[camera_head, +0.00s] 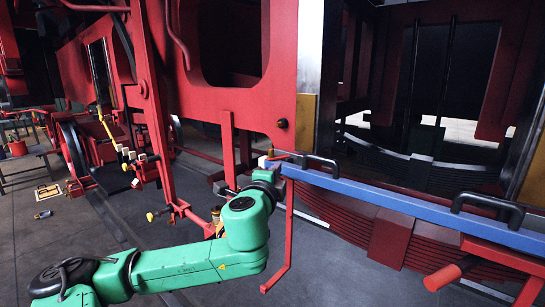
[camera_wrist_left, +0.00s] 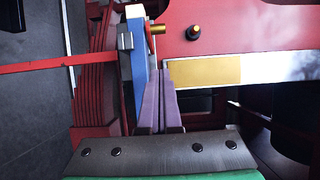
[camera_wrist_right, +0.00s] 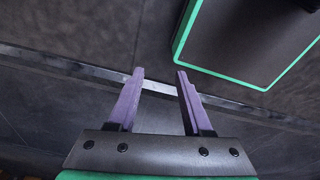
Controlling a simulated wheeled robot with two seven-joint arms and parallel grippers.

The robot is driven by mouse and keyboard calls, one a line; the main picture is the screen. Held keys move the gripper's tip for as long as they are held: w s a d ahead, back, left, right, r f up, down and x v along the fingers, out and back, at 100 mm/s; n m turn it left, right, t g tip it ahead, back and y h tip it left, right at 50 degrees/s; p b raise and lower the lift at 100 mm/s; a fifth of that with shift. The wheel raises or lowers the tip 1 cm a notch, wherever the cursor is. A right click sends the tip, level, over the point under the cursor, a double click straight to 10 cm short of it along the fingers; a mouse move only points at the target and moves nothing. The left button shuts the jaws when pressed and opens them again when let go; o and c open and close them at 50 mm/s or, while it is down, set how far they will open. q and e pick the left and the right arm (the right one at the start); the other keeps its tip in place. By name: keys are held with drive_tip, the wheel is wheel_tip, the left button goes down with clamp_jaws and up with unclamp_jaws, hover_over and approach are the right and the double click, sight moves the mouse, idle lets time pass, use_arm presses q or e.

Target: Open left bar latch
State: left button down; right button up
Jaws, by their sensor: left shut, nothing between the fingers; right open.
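The blue bar (camera_head: 410,207) runs from the centre to the right, with its near left end by the red frame. It also shows in the left wrist view (camera_wrist_left: 138,60). A grey metal block (camera_wrist_left: 125,41) sits at the side of the bar there, and a brass pin (camera_wrist_left: 156,29) is beside its end; I cannot tell which piece is the latch. My left gripper (camera_wrist_left: 159,85) is shut and empty, its purple fingers beside the bar. In the head view its fingers are hidden at the bar's left end. My right gripper (camera_wrist_right: 160,75) is open and empty above the dark floor.
Black handles (camera_head: 487,207) stand on the bar. A red hooked rod (camera_head: 288,245) hangs below its left end. A red round handle (camera_head: 450,272) sticks out at lower right. The red locomotive frame (camera_head: 235,95) rises behind.

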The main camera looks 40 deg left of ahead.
sight(273, 158)
use_arm(q)
drive_tip(key=w+a+p, duration=0.2)
drive_tip(key=w, duration=0.1)
drive_tip(key=w+a+p, duration=0.2)
drive_tip(key=a+p, duration=0.1)
drive_tip(key=shift+w+a+r, duration=0.1)
drive_tip(key=shift+w+r, duration=0.1)
drive_tip(key=shift+w, duration=0.2)
drive_tip(key=shift+a+f, duration=0.1)
drive_tip(key=shift+a, duration=0.45)
drive_tip(key=shift+w, duration=0.1)
use_arm(e)
wheel_tip(273, 158, up, 6)
drive_tip(key=s, duration=0.1)
drive_tip(key=shift+s+d, duration=0.2)
drive_tip(key=shift+s, duration=0.1)
use_arm(q)
drive_tip(key=shift+w+f, duration=0.1)
use_arm(e)
drive_tip(key=shift+f, duration=0.1)
